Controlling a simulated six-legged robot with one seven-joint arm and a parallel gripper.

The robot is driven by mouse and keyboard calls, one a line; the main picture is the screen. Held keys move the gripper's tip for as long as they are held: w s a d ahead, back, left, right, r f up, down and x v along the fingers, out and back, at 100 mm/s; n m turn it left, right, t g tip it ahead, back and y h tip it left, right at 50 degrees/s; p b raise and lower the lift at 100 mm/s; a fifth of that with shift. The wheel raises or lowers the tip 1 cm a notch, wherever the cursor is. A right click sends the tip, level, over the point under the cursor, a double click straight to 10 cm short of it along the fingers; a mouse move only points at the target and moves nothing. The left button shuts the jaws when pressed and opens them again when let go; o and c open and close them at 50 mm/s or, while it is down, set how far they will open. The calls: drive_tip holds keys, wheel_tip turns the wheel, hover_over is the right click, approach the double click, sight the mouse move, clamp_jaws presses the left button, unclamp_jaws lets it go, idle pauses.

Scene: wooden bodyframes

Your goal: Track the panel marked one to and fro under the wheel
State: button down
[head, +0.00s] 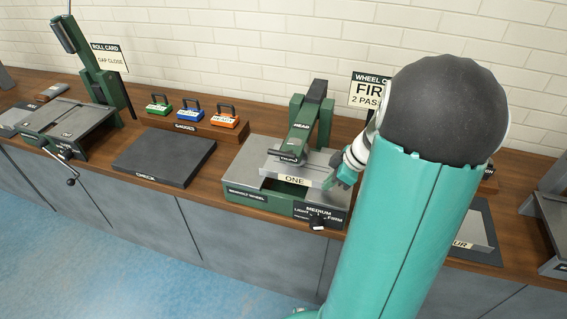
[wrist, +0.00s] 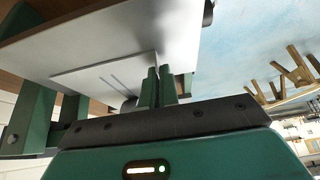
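The light grey panel marked ONE (head: 316,171) lies roughly level in the green and grey wheel machine (head: 262,196), under the arm labelled HEAD (head: 296,143). The wheel itself is hard to make out beneath that head. My gripper (head: 346,177) is at the panel's right end. In the wrist view, the two green fingers of my gripper (wrist: 160,86) are close together with the panel's edge between them, and the pale panel (wrist: 110,72) extends away from them. A black knob (head: 318,222) sits on the machine's front, below the word MEDIUM, with LIGHT and FIRM beside it.
A sign (head: 367,90) reading WHEEL, FIR and 2 PASS is partly hidden by my arm. A dark CHECK plate (head: 164,157), coloured gauges (head: 190,114) and a ROLL CARD sign (head: 109,57) are to the left. My arm hides bench to the right.

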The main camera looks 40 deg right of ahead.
drive_tip(key=shift+w+a, duration=0.85)
drive_tip(key=shift+w, duration=0.2)
drive_tip(key=shift+w+a, duration=0.8)
drive_tip(key=shift+w, duration=0.25)
drive_tip(key=c, duration=1)
unclamp_jaws()
drive_tip(key=shift+c, duration=0.2)
drive_tip(key=shift+s+d, duration=0.8)
drive_tip(key=shift+s, duration=0.2)
drive_tip(key=shift+s+d, duration=0.75)
drive_tip(key=shift+s, duration=0.25)
drive_tip(key=shift+r, duration=0.1)
drive_tip(key=shift+r, duration=3.4)
